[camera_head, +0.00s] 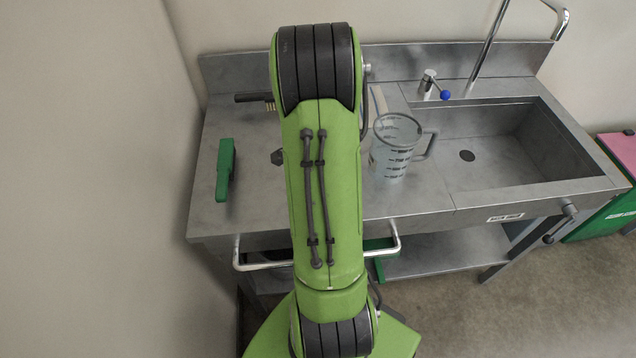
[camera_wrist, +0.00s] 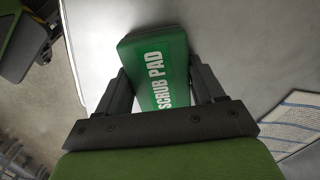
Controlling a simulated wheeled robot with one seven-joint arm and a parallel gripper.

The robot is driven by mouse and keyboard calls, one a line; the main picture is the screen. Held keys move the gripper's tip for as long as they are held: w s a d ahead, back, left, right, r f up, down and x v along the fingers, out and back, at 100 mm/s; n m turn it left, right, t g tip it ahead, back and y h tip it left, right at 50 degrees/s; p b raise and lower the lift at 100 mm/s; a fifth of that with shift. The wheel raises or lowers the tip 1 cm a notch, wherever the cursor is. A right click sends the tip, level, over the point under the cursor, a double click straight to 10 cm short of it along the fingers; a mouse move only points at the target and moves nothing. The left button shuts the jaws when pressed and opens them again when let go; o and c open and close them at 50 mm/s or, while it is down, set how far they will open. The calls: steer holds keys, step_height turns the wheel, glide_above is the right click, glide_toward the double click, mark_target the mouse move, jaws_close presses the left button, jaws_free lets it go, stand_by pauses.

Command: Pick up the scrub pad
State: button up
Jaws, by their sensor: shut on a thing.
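The scrub pad (camera_wrist: 152,48) is a green block with white "SCRUB PAD" lettering, seen in the wrist view. My gripper (camera_wrist: 160,76) is shut on it, with one dark finger against each side. The near end of the pad is hidden behind the gripper's dark bar. In the head view my green arm covers the gripper and the pad. I cannot tell whether the pad touches the steel counter (camera_head: 250,205) or is a little above it.
A clear measuring jug (camera_head: 393,150) stands right of my arm, beside the sink (camera_head: 490,150). A blue-and-white cloth (camera_wrist: 295,122) lies right of the gripper. A front rail (camera_head: 398,240) runs along the counter.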

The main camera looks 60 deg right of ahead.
step_height(320, 180, up, 10)
steer(key=p, duration=0.2)
steer(key=shift+p, duration=0.35)
